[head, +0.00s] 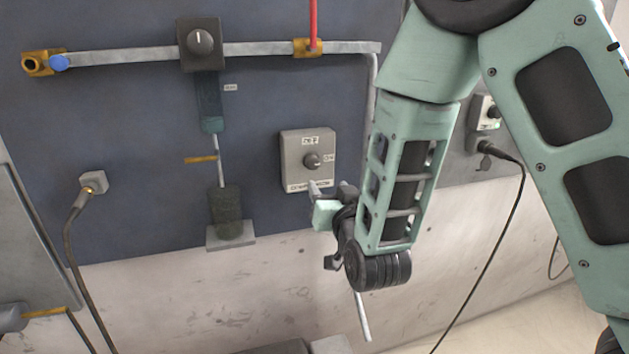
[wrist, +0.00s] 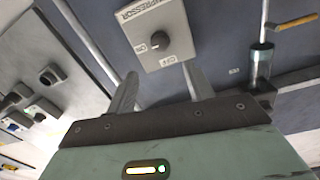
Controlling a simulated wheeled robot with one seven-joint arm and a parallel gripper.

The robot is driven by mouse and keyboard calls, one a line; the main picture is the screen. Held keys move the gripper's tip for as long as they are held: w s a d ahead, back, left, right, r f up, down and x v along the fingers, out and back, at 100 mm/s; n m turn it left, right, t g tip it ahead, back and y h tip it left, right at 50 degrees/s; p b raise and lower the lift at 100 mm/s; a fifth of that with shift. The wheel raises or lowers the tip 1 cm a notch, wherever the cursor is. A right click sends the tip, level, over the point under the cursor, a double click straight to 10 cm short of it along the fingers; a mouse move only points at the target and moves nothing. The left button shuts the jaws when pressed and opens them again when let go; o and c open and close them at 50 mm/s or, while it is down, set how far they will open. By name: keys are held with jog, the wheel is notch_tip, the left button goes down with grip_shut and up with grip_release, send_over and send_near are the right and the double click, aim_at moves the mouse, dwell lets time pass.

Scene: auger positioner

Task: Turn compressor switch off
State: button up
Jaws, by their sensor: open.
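The compressor switch is a grey square box (head: 293,173) on the dark blue wall panel, with a dark round knob (head: 313,160). A label above the knob seems to read OFF and one to its right ON. The knob's pointer seems to face the ON side, but it is small. In the wrist view the box (wrist: 172,18) appears turned over, with the knob (wrist: 159,42) facing the camera. My gripper (head: 322,188) is just below the box's lower right in the head view. Its two fingers (wrist: 163,82) are apart and empty, with the knob ahead, between their lines and untouched.
A horizontal pipe (head: 130,55) with a black dial box (head: 201,44) crosses the panel above. A vertical cylinder (head: 227,205) stands left of the switch. A cable (head: 75,215) hangs at left. Another grey panel with knobs (wrist: 45,75) shows at left in the wrist view.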

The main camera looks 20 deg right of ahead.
aim_at(314, 164)
jog(key=w+p, duration=0.1)
jog(key=w, duration=0.4)
jog(key=w+p, duration=0.2)
jog(key=w, duration=0.4)
jog(key=shift+d+r, duration=0.15)
jog(key=shift+d, duration=0.05)
jog(key=shift+w+p, duration=0.3)
jog(key=shift+w, duration=0.4)
jog(key=shift+c, duration=0.2)
jog(key=c, duration=0.9)
